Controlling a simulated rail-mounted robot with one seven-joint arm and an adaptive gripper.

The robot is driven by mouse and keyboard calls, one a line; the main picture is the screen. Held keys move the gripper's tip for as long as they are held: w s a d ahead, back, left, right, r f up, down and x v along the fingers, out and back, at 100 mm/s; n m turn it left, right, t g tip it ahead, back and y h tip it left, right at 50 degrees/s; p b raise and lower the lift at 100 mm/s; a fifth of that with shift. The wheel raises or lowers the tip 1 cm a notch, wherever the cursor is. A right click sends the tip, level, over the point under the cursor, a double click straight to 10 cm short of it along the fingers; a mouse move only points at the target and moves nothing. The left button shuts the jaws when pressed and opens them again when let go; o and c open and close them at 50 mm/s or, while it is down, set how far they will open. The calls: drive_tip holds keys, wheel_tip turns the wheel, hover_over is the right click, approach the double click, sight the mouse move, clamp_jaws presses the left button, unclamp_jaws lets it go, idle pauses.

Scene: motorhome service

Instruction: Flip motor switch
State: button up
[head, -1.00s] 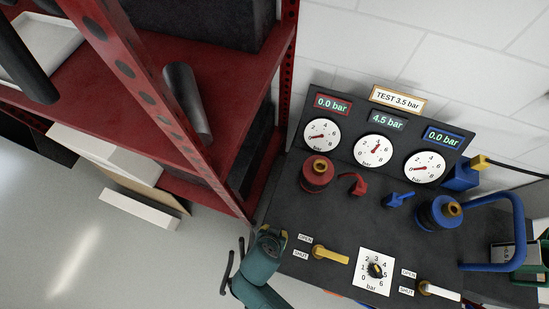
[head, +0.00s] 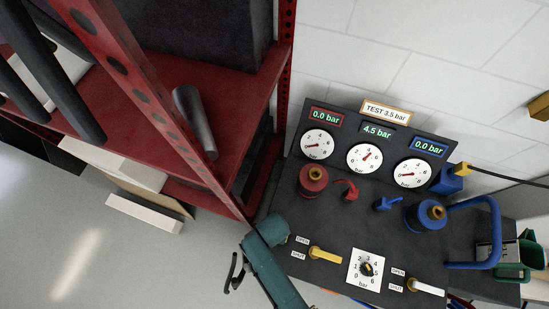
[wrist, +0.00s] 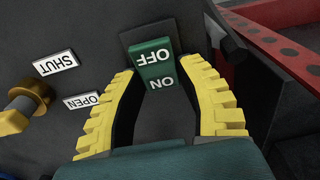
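The motor switch (wrist: 156,66) is a green rocker marked OFF and ON, on a dark base in the wrist view. The lettering appears upside down; the OFF half is brighter, the ON half darker and nearer to me. My gripper (wrist: 158,72) is open, with yellow ribbed fingers on either side of the rocker and nothing held between them. I cannot tell whether the fingers touch the panel. In the head view my teal gripper body (head: 265,240) is at the left edge of the black panel (head: 335,210) and hides the switch.
A yellow lever (head: 326,255) with OPEN and SHUT labels is close beside my gripper. A pressure dial (head: 366,268) and white lever (head: 428,288) are farther right. Three gauges stand behind; the middle display (head: 377,132) reads 4.5 bar. A red shelf (head: 130,100) stands left.

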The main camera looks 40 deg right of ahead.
drive_tip(key=o, duration=0.4)
wheel_tip(320, 180, up, 12)
drive_tip(key=shift+s+a, duration=0.1)
drive_tip(key=shift+a, duration=0.05)
idle(0.7)
